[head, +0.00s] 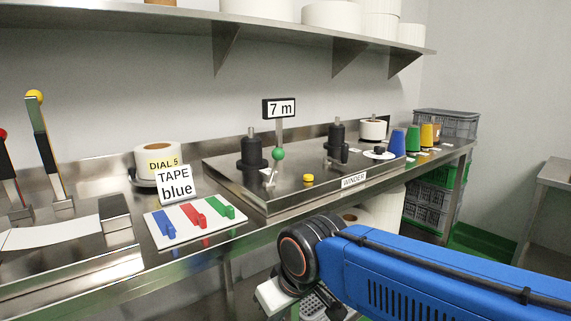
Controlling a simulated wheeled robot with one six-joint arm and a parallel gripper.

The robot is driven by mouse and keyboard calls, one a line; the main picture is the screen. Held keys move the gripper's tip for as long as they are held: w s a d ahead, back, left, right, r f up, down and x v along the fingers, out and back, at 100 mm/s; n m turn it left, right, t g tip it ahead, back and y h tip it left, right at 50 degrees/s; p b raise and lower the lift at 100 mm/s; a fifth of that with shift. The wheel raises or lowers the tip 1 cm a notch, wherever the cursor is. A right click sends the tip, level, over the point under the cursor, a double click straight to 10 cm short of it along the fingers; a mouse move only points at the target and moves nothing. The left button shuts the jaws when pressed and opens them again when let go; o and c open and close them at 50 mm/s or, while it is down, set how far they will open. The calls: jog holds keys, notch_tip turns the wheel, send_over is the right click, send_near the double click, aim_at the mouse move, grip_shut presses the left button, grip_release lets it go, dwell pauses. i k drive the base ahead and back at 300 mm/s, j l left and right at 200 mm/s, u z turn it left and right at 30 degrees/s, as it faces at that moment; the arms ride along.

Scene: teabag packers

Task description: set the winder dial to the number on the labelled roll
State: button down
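The winder (300,193) is a raised steel plate marked "WINDER". A small white disc with a dark pointer or knob (378,154), which looks like the dial, sits at its right end; its numbers and setting are too small to read. My gripper (290,300) is low in front of the counter, apart from the winder and roll. Its fingers are not clearly visible, so I cannot tell its opening.
A sign (177,185) reads "TAPE blue" behind a white board (195,221) with blue, red and green clips. The winder carries two black spindles, a green-knobbed lever (278,154), a yellow button (308,178) and a "7 m" display (280,108). Coloured cups (412,140) stand right. A shelf overhangs.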

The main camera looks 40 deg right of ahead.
aim_at(379, 150)
jog(key=z, duration=1.5)
